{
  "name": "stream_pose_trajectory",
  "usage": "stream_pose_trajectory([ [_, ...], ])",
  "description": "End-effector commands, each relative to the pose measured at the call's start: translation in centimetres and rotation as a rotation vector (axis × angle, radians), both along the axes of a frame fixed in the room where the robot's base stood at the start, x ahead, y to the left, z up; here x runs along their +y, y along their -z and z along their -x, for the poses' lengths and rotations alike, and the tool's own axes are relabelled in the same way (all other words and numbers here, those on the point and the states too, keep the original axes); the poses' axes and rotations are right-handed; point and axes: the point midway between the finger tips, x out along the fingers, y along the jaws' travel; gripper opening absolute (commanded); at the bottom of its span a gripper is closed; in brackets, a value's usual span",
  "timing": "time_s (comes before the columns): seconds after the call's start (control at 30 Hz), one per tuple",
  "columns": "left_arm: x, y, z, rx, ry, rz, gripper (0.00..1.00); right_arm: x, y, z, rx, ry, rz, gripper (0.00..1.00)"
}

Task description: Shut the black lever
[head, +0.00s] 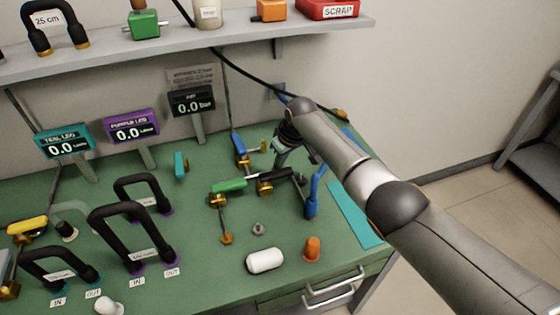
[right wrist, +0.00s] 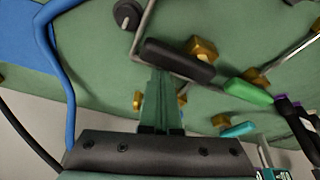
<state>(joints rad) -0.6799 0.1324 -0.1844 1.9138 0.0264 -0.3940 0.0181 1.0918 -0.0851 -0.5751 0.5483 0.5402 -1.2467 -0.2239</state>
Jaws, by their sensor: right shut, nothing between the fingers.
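The black lever (head: 277,174) is a short dark handle on a brass valve body on the green bench. It lies roughly level, pointing right from the brass body. In the right wrist view the black lever (right wrist: 178,62) crosses just beyond my fingertips. My right gripper (head: 279,163) comes down beside the lever from behind. Its fingers are together with nothing between them, as the right wrist view shows (right wrist: 161,74). The tips are at the lever's edge; I cannot tell whether they touch it. My left gripper is not in view.
A green lever (head: 230,187) lies just left, a blue lever (head: 238,143) behind. A white cylinder (head: 265,261) and orange cone (head: 312,249) lie in front. Black hose loops (head: 130,232) stand left. A shelf (head: 190,48) runs above.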

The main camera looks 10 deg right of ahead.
Motion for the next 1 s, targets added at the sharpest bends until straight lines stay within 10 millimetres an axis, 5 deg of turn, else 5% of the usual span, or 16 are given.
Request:
stream_pose_trajectory([
  [0.37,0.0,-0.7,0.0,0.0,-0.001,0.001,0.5,-0.4,-1.2,0.4,0.007,0.001,0.003,0.0],
  [1.0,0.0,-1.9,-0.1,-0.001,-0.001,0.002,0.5,-2.0,-10.6,3.1,-0.001,0.0,0.0,0.0],
])
